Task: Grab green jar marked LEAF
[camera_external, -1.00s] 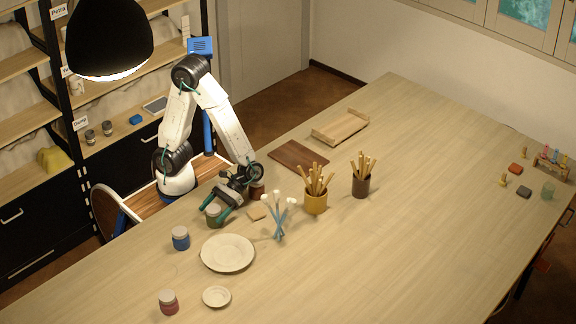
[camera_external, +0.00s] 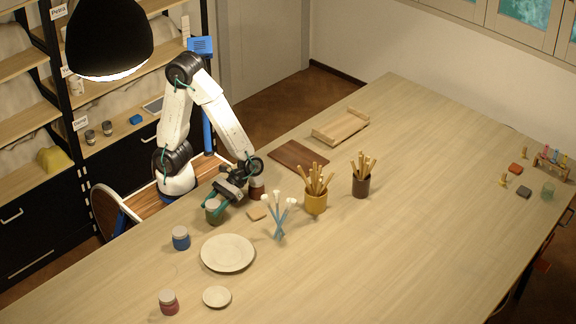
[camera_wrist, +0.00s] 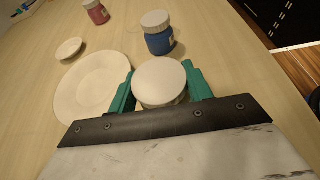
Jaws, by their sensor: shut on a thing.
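The green jar (camera_external: 214,214) with a pale lid stands near the table's edge closest to my arm. My gripper (camera_external: 217,207) is shut on it, one finger on each side. In the wrist view, the jar's round white lid (camera_wrist: 160,80) sits between the green fingers of my gripper (camera_wrist: 161,90). The lid hides most of the jar body there, and no label is readable. The jar appears to be at table level; I cannot tell whether it touches the table.
A blue jar (camera_external: 181,238), a large plate (camera_external: 228,253), a small dish (camera_external: 217,297) and a red jar (camera_external: 168,302) stand nearby. A brown-red jar (camera_external: 257,188) is right behind my gripper.

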